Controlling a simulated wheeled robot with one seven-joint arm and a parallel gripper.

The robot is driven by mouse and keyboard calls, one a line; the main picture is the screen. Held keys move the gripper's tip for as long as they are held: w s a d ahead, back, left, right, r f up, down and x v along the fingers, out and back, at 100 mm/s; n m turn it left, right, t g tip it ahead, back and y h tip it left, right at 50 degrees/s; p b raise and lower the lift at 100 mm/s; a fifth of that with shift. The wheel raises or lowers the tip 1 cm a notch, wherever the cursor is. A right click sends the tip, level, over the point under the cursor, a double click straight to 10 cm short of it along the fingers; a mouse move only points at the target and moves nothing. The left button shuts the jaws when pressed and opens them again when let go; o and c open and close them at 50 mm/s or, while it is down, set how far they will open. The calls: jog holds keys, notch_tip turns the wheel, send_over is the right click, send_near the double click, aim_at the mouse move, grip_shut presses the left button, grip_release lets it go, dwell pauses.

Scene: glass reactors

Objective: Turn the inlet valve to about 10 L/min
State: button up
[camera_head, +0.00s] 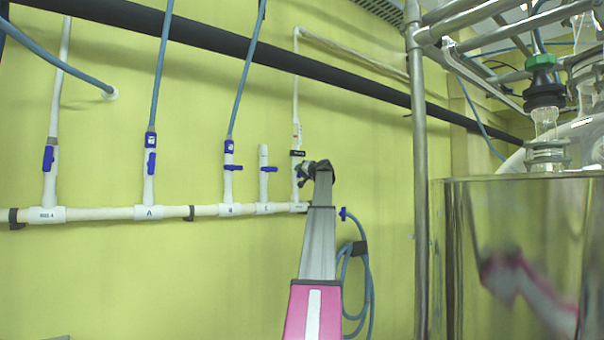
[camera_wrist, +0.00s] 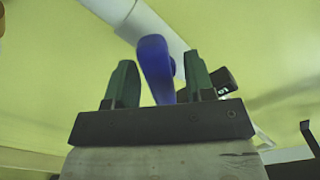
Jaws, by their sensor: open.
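In the wrist view, a blue valve handle (camera_wrist: 156,68) stands between the two green fingers of my open gripper (camera_wrist: 158,60). Gaps show on both sides of the handle, the smaller one by the right finger. The handle sits on a white pipe (camera_wrist: 150,25) that slants across the top. In the head view, my gripper (camera_head: 316,168) is at the rightmost white upright pipe (camera_head: 295,100), just below a black label (camera_head: 297,153). The gripper hides most of the valve there. A small fitting with reddish marks (camera_head: 296,131) sits above the label; no flow reading is legible.
Several other blue-handled valves line the white manifold (camera_head: 110,213) to the left; the closest handle (camera_head: 268,169) is on a short capped stub. A coiled blue hose (camera_head: 368,275) hangs at the right of my arm. A metal post (camera_head: 420,200) and a shiny vessel (camera_head: 520,240) stand further right.

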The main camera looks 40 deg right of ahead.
jog(key=shift+s, duration=0.1)
jog(key=s, duration=1)
jog(key=shift+s, duration=0.3)
